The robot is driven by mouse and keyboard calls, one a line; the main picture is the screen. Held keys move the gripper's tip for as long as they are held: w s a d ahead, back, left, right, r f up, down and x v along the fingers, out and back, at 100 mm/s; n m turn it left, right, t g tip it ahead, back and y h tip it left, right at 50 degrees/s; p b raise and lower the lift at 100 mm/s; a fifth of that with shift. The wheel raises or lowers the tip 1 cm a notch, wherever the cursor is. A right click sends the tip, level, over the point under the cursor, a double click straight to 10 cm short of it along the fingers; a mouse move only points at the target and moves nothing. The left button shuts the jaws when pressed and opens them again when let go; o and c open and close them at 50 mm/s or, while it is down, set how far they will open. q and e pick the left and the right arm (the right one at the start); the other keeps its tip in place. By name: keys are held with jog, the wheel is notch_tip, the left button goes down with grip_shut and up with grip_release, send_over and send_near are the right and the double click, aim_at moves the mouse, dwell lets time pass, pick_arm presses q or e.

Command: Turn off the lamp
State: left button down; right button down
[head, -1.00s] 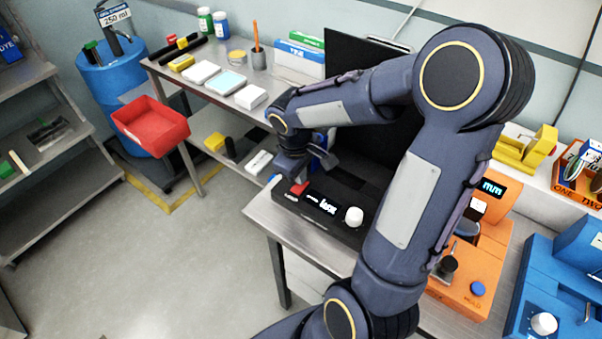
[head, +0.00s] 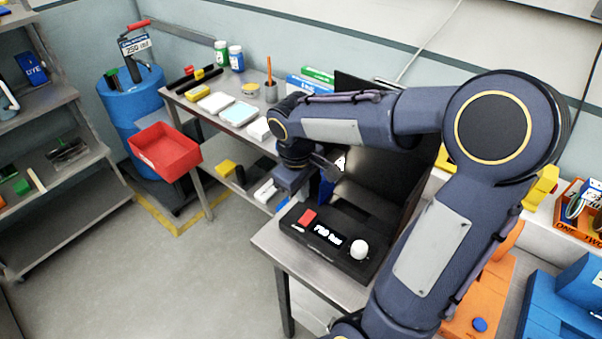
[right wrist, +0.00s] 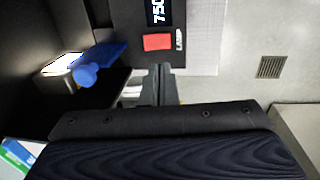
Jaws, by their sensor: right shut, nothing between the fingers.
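A black box with a tall dark hood (head: 385,165) stands on the metal bench. Its front panel carries a red switch (head: 307,216), a lit display (head: 328,235) and a white knob (head: 359,249). In the right wrist view the red switch (right wrist: 158,42) has the word LAMP beside it, and the display (right wrist: 154,11) starts with 75. A bright lit patch (right wrist: 62,64) shows inside the box beside a blue part (right wrist: 98,62). My right gripper (head: 284,203) is shut and empty, just off the panel's edge by the switch; its fingertips (right wrist: 158,72) show below the switch. My left gripper is out of view.
Orange (head: 480,290) and blue (head: 560,285) machines stand right of the box, partly behind my right arm. A red bin (head: 165,152) and a blue drum (head: 135,100) are at the left. The floor (head: 190,270) in front is clear.

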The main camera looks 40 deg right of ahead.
aim_at(311, 214)
jog(key=shift+a+r, duration=0.15)
jog(key=shift+r, duration=1.2)
jog(key=shift+a+r, duration=0.15)
jog(key=shift+r, duration=1.15)
jog(key=shift+s+d+r, duration=0.15)
jog(key=shift+d, duration=0.65)
jog(key=f, duration=0.4)
jog(key=d+f, duration=0.1)
jog(key=f, duration=0.8)
jog(key=shift+w+d+f+p, duration=0.25)
jog(key=shift+d+f+p, duration=0.05)
jog(key=shift+f+p, duration=0.1)
